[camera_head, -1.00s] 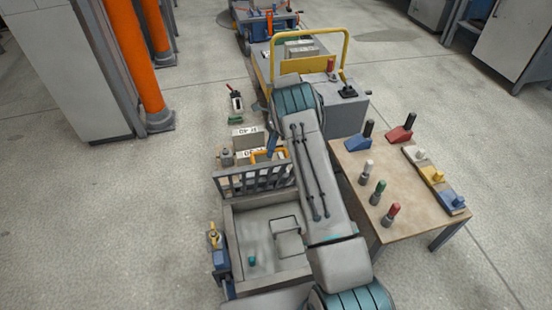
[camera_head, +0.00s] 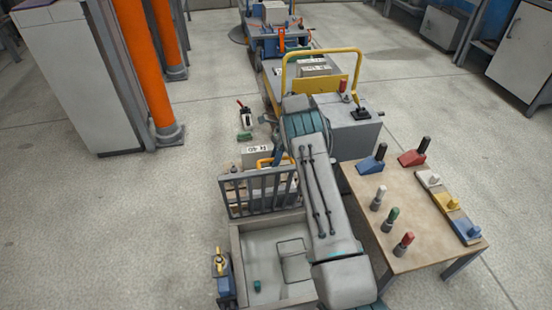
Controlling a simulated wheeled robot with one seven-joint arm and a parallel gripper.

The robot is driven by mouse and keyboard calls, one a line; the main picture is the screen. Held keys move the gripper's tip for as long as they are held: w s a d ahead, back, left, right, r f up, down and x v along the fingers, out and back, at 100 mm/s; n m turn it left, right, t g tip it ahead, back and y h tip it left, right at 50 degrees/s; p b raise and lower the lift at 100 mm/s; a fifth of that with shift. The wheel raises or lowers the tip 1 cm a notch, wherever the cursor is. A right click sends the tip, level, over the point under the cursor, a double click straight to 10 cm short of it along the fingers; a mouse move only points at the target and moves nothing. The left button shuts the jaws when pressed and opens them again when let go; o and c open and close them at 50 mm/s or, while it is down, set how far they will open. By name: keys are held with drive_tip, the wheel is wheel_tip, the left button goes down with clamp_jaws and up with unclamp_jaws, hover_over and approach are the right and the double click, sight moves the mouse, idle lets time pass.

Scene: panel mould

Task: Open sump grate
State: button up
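The sump is a grey open box (camera_head: 238,240) at the lower middle, with a pale floor and a small teal object (camera_head: 257,286) inside. The dark barred sump grate (camera_head: 258,192) stands up along the box's far edge, leaving the inside uncovered. An orange handle-like bar (camera_head: 265,162) shows just behind the grate's top edge; I cannot tell whether it is joined to the grate. My arm crosses the right part of the sump and the grate's right end. My gripper is hidden behind my arm, so its hold and any contact with the grate do not show.
A wooden table (camera_head: 412,200) with coloured blocks and pegs stands right of my arm. A blue unit with a yellow lever (camera_head: 222,280) is at the sump's left. A grey cart with a yellow rail (camera_head: 322,54) lies beyond.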

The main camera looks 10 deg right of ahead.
drive_tip(key=shift+d+r, duration=0.3)
drive_tip(key=shift+r, duration=0.05)
drive_tip(key=shift+r, duration=0.1)
drive_tip(key=p+v, duration=0.1)
drive_tip(key=v, duration=0.6)
idle(0.4)
drive_tip(key=shift+w+d+r, duration=0.1)
drive_tip(key=shift+d+r, duration=0.05)
drive_tip(key=shift+r, duration=0.05)
